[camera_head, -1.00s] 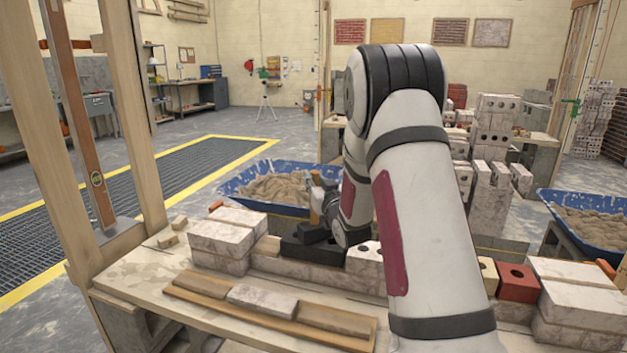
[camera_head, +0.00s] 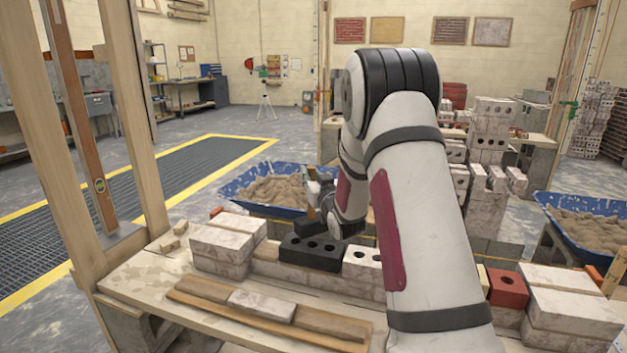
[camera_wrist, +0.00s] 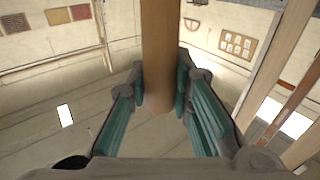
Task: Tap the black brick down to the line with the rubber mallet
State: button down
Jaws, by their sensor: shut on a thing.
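The black brick (camera_head: 311,254) lies in the row of bricks on the bench in the head view, its holed top largely uncovered. My gripper (camera_wrist: 160,88) is shut on the brown wooden handle of the rubber mallet (camera_wrist: 160,40), which stands between its finger pads in the wrist view. In the head view the dark mallet head (camera_head: 299,227) shows just above and behind the brick's left part. Whether it touches the brick cannot be told. My arm hides part of the row to the right. The line is too thin to make out clearly.
Pale bricks (camera_head: 222,243) are stacked left of the black brick, and a red brick (camera_head: 508,288) sits at the right. Boards (camera_head: 240,310) lie in front. Blue mortar tubs (camera_head: 232,193) stand behind at both sides. A wooden upright (camera_head: 130,120) rises at the left.

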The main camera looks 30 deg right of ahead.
jog(key=p, duration=0.4)
jog(key=shift+w+r+p, duration=0.1)
jog(key=shift+r+p, duration=0.2)
jog(key=p, duration=0.2)
jog(key=shift+f+p, duration=0.15)
jog(key=shift+p, duration=0.2)
jog(key=shift+s+f+p, duration=0.1)
jog(key=shift+s+p, duration=0.15)
jog(key=shift+p, duration=0.35)
jog(key=shift+s+f+p, duration=0.2)
jog(key=shift+f+p, duration=0.05)
jog(key=shift+p, duration=0.65)
jog(key=shift+f, duration=0.15)
